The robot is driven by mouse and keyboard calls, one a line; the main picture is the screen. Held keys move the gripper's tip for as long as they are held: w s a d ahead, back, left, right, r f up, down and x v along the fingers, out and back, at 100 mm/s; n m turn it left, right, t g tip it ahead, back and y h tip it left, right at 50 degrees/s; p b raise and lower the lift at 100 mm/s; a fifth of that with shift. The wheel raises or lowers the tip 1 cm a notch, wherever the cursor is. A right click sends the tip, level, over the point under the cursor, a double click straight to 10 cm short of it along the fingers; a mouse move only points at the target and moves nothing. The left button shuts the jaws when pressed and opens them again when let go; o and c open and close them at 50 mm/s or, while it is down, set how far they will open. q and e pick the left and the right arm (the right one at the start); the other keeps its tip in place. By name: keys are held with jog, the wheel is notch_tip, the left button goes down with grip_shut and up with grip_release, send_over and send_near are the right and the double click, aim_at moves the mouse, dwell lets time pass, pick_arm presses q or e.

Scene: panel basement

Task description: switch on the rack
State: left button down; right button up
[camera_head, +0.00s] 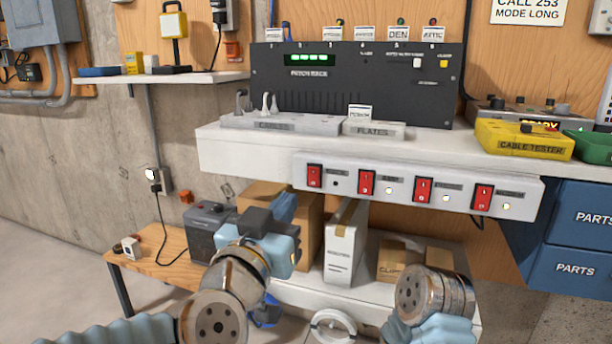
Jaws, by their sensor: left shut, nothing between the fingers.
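The dark patch rack (350,82) stands on the white bench, with a green lit display (310,60) near its top left. A white strip (410,187) on the bench front holds several red rocker switches, from the leftmost (314,176) to the rightmost (482,198). Small round lamps sit beside them; the leftmost lamp (335,183) looks dark, while those further right look pale or lit. The labels are too small to read. My left gripper (284,204) is shut and empty, below and left of the strip, apart from it. My right gripper is out of view; only its arm shows.
A cables tray (282,124) and a plates box (374,130) stand before the rack. A yellow cable tester (524,140) is at right. A cardboard box (262,196), a white binder (345,243) and another carton (400,258) sit below the strip.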

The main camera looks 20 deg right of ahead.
aim_at(312, 168)
pick_arm(q)
jog(key=p+x, duration=0.1)
jog(key=x, duration=0.9)
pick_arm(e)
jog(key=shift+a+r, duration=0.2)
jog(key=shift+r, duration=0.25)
